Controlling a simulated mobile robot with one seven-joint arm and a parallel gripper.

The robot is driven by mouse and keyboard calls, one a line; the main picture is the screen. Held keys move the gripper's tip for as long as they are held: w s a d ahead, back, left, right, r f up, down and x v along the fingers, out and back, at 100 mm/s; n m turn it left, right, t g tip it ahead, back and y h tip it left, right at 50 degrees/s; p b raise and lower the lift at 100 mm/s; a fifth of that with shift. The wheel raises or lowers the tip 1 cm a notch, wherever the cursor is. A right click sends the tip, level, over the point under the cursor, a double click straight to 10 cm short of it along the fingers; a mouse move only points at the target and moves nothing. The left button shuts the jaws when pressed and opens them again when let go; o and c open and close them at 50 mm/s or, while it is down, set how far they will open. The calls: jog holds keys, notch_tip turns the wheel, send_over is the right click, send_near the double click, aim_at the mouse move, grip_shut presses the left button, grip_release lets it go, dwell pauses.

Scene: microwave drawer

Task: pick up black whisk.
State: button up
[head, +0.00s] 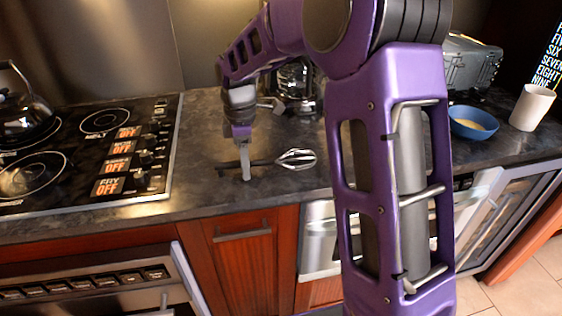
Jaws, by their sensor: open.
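The black whisk (264,162) lies flat on the dark countertop (205,185). Its black handle points left and its pale wire head (296,159) points right. My gripper (245,172) points down over the handle's left part, with its fingers down close to the counter. One finger shows in front of the handle; the other is hidden from this side. My gripper is open. I cannot tell whether a finger touches the handle.
A black stovetop (88,150) with a kettle (22,112) is at left. A glass jar-like object (294,85) stands behind the whisk. A blue bowl (472,122), a white cup (532,107) and a grey toaster (470,65) are at right. My arm hides the counter's middle.

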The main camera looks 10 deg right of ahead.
grip_shut()
jog(key=shift+r, duration=0.1)
notch_tip(320, 180, up, 10)
jog(key=shift+f+p, duration=0.1)
jog(key=shift+p, duration=0.85)
